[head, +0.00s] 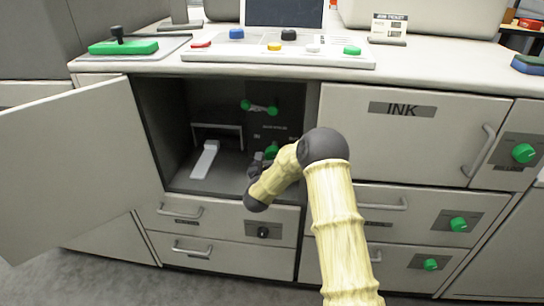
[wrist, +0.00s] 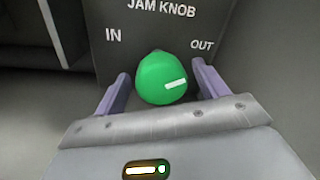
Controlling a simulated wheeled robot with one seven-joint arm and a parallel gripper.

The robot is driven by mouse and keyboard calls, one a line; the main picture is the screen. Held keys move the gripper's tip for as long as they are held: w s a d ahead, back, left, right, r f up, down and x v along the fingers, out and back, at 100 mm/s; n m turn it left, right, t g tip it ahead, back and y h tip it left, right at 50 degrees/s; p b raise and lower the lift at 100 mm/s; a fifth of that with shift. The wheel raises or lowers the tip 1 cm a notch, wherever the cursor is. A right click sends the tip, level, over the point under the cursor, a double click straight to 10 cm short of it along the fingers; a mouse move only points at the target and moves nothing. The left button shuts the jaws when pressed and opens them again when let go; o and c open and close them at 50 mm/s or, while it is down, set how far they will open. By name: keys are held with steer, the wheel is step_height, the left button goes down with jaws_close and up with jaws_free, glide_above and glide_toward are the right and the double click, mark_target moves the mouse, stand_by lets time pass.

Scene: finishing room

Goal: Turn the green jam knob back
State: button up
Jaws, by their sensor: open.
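The green jam knob (wrist: 160,80) is on a dark panel inside the open compartment, under the label JAM KNOB, with IN at left and OUT at right. Its white mark points right, slightly upward, toward the OUT side. In the head view the knob (head: 272,151) shows just above my gripper, partly hidden by it. My gripper (wrist: 158,92) is open, with one finger on each side of the knob and gaps visible between fingers and knob. Contact is not visible.
The cabinet door (head: 80,165) stands open at left. A green double-ended handle (head: 259,107) is above the knob, and a white lever (head: 205,160) is to its left. The INK door (head: 395,130) is shut at right. The control panel (head: 280,58) lies on the counter above.

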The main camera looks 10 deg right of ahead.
steer(key=shift+w+d, duration=0.2)
steer(key=shift+w, duration=0.2)
steer(key=c, duration=1)
steer(key=shift+o, duration=0.2)
